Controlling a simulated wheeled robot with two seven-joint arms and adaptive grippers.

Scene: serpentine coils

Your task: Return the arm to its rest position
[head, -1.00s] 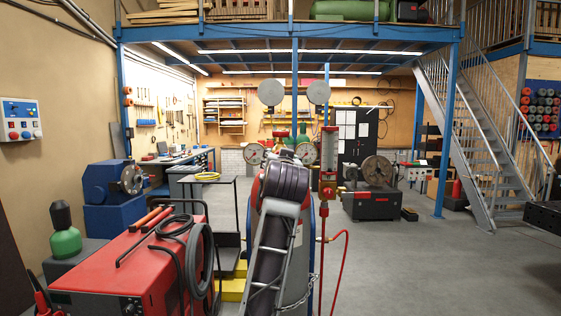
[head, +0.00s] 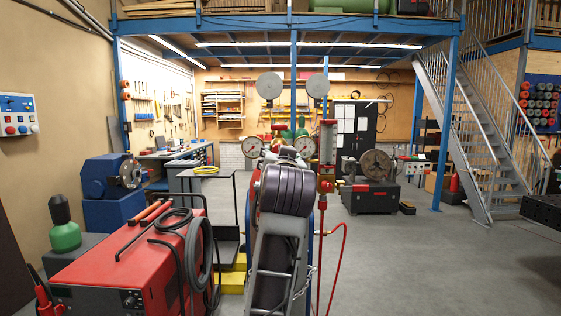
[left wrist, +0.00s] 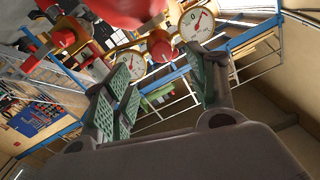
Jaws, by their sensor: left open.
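My left gripper (left wrist: 163,62) shows in the left wrist view with two green-padded fingers spread apart. It is open, with nothing held between the pads. Beyond the fingers are a red knob (left wrist: 158,46) and two round dial gauges (left wrist: 197,23), (left wrist: 127,66). In the head view the gauges (head: 252,146), (head: 304,146) stand in the middle. A dark ribbed arm part, apparently mine, rises in front of them and hides the gripper there. I cannot tell the exact gap between fingers and knob. My right gripper is in neither view.
A red welding machine (head: 110,270) with coiled black cable stands at the front left, beside a green bottle (head: 65,237). A red hose (head: 344,245) hangs right of centre. A lathe-like machine (head: 371,195) and metal stairs (head: 475,130) are farther right. The grey floor (head: 430,265) is open there.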

